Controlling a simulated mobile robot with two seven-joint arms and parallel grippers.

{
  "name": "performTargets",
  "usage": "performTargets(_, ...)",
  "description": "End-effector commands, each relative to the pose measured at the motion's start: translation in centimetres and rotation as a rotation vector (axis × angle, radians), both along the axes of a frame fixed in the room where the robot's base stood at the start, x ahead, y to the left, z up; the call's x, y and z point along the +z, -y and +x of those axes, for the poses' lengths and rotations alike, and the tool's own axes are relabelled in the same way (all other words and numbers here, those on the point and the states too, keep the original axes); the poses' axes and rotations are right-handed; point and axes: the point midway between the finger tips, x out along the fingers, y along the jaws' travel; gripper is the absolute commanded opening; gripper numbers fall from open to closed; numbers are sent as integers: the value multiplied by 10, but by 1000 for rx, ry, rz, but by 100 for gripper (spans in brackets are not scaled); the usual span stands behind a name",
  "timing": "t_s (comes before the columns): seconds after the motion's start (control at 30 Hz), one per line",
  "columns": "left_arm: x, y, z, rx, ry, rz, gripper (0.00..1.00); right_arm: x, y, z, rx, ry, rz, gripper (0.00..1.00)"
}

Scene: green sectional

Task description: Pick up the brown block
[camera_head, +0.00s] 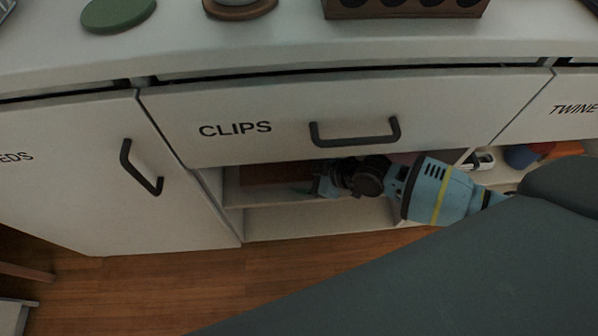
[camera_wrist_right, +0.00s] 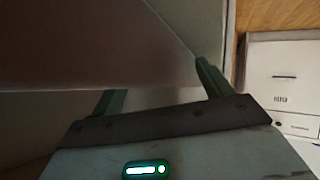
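The brown block (camera_head: 275,173) shows as a dark reddish-brown shape on the open shelf under the CLIPS drawer, partly hidden by the drawer front and my gripper. My right gripper (camera_head: 308,188) reaches into this shelf from the right, beside the block. In the right wrist view a large brownish surface, likely the block (camera_wrist_right: 90,45), fills the upper left. The two green fingers (camera_wrist_right: 158,85) stand wide apart close to its lower edge. I cannot tell whether they touch it. My left gripper is not in view.
The CLIPS drawer front (camera_head: 300,115) with its dark handle is just above the arm. A cabinet door (camera_head: 85,190) is to the left. Several small objects sit on the shelf at right, including a blue one (camera_head: 520,157). Wooden floor (camera_head: 180,285) lies below.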

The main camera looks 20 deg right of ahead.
Motion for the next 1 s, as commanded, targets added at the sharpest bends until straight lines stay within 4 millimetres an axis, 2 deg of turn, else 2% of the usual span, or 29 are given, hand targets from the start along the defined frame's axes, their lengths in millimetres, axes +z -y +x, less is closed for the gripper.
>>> performTargets(0.03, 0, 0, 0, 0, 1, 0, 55, 0, 0, 0, 0, 0, 0, 72)
performTargets(0.17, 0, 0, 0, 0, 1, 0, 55, 0, 0, 0, 0, 0, 0, 55)
performTargets(0.2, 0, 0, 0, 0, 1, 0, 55, 0, 0, 0, 0, 0, 0, 54)
performTargets(0.53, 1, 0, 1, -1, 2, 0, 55, 2, 0, 0, 0, 0, 0, 53)
performTargets(0.6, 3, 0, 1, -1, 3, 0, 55, 6, 0, 0, 0, 1, 1, 44)
performTargets(0.63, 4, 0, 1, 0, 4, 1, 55, 8, 0, 0, -1, 1, 1, 42)
performTargets(0.7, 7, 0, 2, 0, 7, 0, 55, 15, 0, 0, 0, 2, 1, 31)
performTargets(0.73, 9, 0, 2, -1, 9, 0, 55, 18, 0, 0, 0, 2, 1, 30)
performTargets(0.87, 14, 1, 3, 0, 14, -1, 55, 15, 9, -21, 0, -3, -1, 30)
performTargets(1.0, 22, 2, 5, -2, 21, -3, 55, 16, 23, -51, 1, -3, -3, 30)
